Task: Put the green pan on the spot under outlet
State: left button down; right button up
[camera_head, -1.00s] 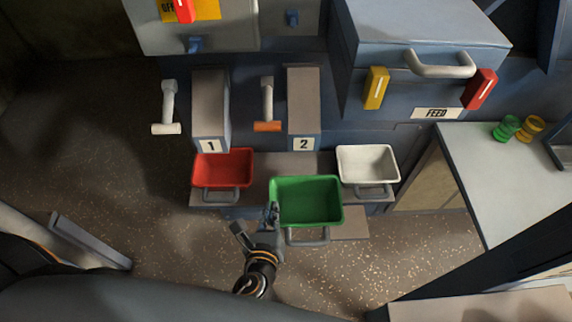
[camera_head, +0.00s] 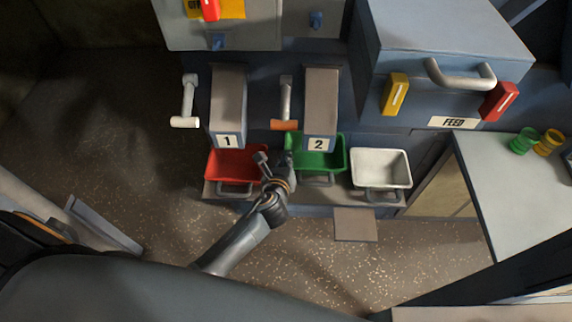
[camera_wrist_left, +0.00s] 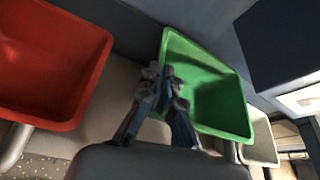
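The green pan (camera_head: 328,161) is at the shelf beneath the outlet marked 2 (camera_head: 321,105), between the red pan and the white pan. The outlet's lower end hides part of its back. It looks roughly level; I cannot tell whether it rests on the shelf. My left gripper (camera_head: 285,160) is at the pan's left rim, its arm reaching across the red pan's right corner. In the left wrist view the fingers (camera_wrist_left: 162,75) are close together on the rim of the green pan (camera_wrist_left: 208,90). The spot under the pan is hidden. My right gripper is not in view.
The red pan (camera_head: 232,163) sits left under the outlet marked 1 (camera_head: 228,105). The white pan (camera_head: 381,167) sits right. Levers with a white grip (camera_head: 185,122) and an orange grip (camera_head: 285,125) hang beside the outlets. A low plate (camera_head: 355,225) projects in front.

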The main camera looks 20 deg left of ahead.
pick_arm(q)
notch_tip(320, 180, down, 3)
jog(key=shift+r+b, duration=0.1)
jog(key=shift+b, duration=0.45)
jog(key=shift+w+f, duration=0.2)
jog(key=shift+f, duration=0.25)
jog(key=shift+f, duration=0.2)
jog(key=c, duration=1.5)
grip_release()
